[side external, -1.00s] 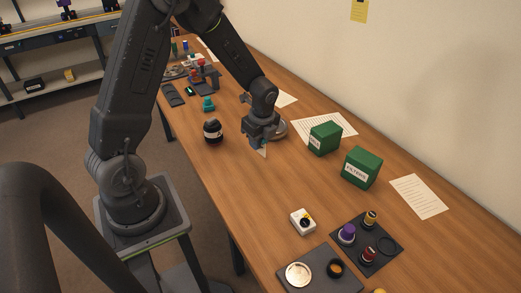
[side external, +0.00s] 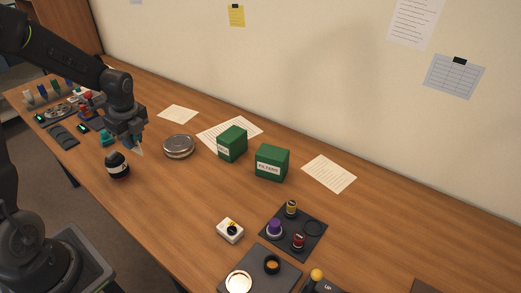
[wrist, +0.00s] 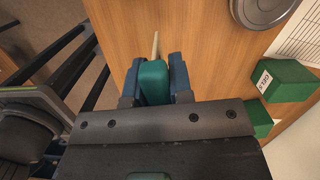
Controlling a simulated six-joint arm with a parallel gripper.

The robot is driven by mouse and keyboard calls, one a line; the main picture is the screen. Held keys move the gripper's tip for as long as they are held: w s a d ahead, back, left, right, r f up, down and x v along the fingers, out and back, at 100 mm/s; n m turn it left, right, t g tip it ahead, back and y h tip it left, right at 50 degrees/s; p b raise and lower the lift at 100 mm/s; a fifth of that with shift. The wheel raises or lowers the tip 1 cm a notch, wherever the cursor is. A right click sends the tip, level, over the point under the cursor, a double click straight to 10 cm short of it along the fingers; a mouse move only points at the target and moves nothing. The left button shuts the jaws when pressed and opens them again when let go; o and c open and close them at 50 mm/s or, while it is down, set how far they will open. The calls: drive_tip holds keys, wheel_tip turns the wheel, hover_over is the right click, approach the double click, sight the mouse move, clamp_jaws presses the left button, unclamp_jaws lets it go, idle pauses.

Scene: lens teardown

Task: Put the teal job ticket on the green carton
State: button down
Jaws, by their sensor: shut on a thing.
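My gripper (side external: 133,143) hangs above the wood table, left of the round metal tin. In the wrist view, its two blue fingers (wrist: 155,65) are shut on the teal job ticket (wrist: 154,84); a thin pale piece juts out beyond the fingertips. In the side view a pale tip shows below the fingers. Two green cartons stand upright to the right, apart from the gripper: one with a partly readable label (side external: 233,141), and one labelled FILTERS (side external: 273,160). Both also show partly at the right of the wrist view (wrist: 292,80), (wrist: 260,112).
The metal tin (side external: 179,146) lies between gripper and cartons. A black jar (side external: 117,166) and a small teal object (side external: 107,138) stand near the gripper. Paper sheets (side external: 328,173) lie around the cartons. A dark parts mat (side external: 310,245) and white box (side external: 230,229) are nearer the front.

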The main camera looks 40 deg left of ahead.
drive_tip(key=w+d+r+m, duration=0.3)
drive_tip(key=w+d+r, duration=0.1)
drive_tip(key=w+d, duration=0.5)
drive_tip(key=w+d+r+m, duration=0.35)
drive_tip(key=w+d, duration=0.35)
drive_tip(key=w, duration=0.3)
drive_tip(key=t, duration=0.1)
hover_over(265, 155)
drive_tip(key=shift+n, duration=0.35)
drive_tip(key=f, duration=0.6)
drive_tip(key=shift+s, duration=0.3)
drive_tip(key=shift+w+d+f, duration=0.1)
drive_tip(key=shift+d+f, duration=0.2)
drive_tip(key=shift+d, duration=0.05)
drive_tip(key=shift+f, duration=1.9)
drive_tip(key=shift+f, duration=0.15)
drive_tip(key=c, duration=1)
unclamp_jaws()
drive_tip(key=r, duration=0.4)
drive_tip(key=d+r, duration=0.1)
drive_tip(key=r, duration=0.7)
drive_tip(key=shift+s+d+r, duration=0.15)
drive_tip(key=shift+s+d, duration=0.15)
drive_tip(key=shift+s, duration=0.1)
